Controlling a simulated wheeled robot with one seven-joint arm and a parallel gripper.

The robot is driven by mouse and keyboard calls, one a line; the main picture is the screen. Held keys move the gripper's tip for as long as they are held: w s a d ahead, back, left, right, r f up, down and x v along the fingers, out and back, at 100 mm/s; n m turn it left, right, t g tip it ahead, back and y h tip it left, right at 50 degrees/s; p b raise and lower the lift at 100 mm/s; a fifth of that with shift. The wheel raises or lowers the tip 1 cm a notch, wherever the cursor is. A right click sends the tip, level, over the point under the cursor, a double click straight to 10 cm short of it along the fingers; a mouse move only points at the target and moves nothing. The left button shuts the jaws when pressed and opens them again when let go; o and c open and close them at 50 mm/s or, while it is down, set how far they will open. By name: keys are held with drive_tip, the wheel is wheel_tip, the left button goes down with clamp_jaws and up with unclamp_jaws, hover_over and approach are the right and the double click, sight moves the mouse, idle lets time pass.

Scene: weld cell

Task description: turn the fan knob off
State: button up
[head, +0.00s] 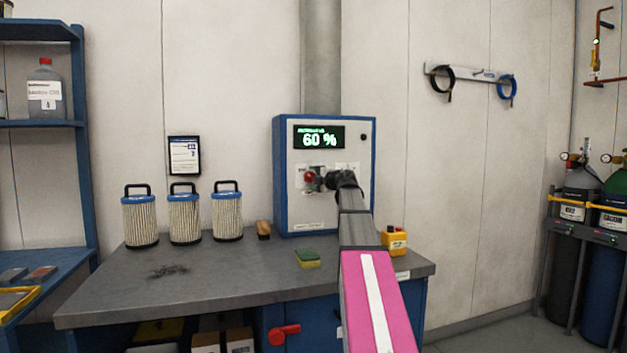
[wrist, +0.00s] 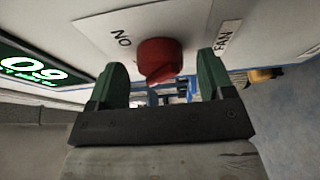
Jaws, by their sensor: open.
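The red fan knob (head: 310,178) is on the front of a blue-edged white control box (head: 291,210) against the wall. The box's display (head: 318,137) reads 60 %. In the wrist view the red knob (wrist: 160,60) sits on the white panel, near labels reading "NO" and "FAN". My gripper (head: 322,181) is at the panel in the head view, beside the knob. In the wrist view my gripper (wrist: 162,80) is open, with one green finger on each side of the knob; I cannot tell whether either finger touches it. My arm hides part of the box front.
The grey workbench (head: 200,280) holds three filter cartridges (head: 184,218), a brush (head: 263,229), a green-yellow sponge (head: 307,258) and a yellow device (head: 394,240). A blue shelf (head: 85,150) stands left. Gas cylinders (head: 580,210) stand right. The floor between bench and cylinders looks clear.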

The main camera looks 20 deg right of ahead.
drive_tip(key=v, duration=1)
